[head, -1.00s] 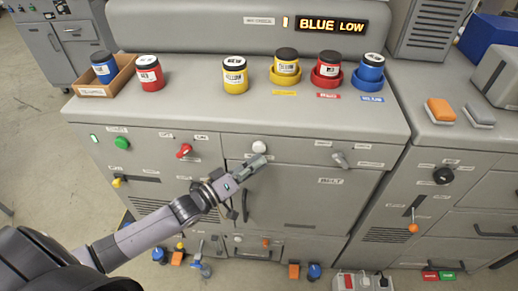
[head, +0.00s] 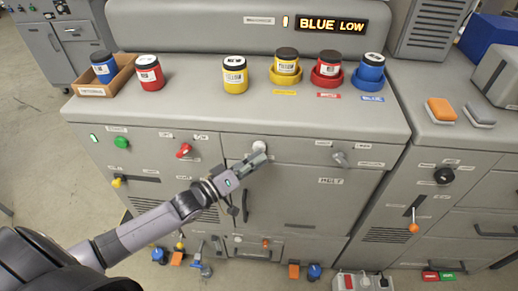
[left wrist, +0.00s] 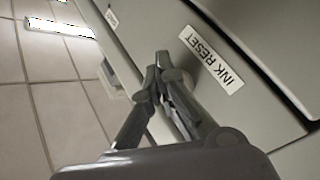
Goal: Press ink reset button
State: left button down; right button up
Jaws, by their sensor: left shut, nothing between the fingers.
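The white round ink reset button (head: 259,146) is on the grey machine's front, just below the worktop edge. My left gripper (head: 260,157) is shut and empty, with its tips at the lower edge of the button. I cannot tell whether the tips touch the button. The lit display (head: 331,24) reads BLUE LOW. My right gripper is not in view.
Ink cans stand on the worktop above, including a blue can (head: 371,68) in a blue holder and another in a cardboard tray (head: 122,82).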

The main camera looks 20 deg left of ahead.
pick_arm(q)
jog(key=shift+w+a, duration=0.1)
jog(key=shift+w, duration=0.25)
dwell(0.3)
jog(key=shift+r, duration=0.1)
jog(key=shift+s+d+p, duration=0.3)
jog(key=shift+s+p, duration=0.25)
jog(key=shift+s, duration=0.4)
jog(key=s+p, duration=0.1)
jog(key=s+d+p, duration=0.1)
jog(key=s, duration=0.2)
jog(key=shift+s+d+p, duration=0.25)
jog(key=shift+s+p, duration=0.1)
jog(key=shift+p, duration=0.05)
dwell(0.6)
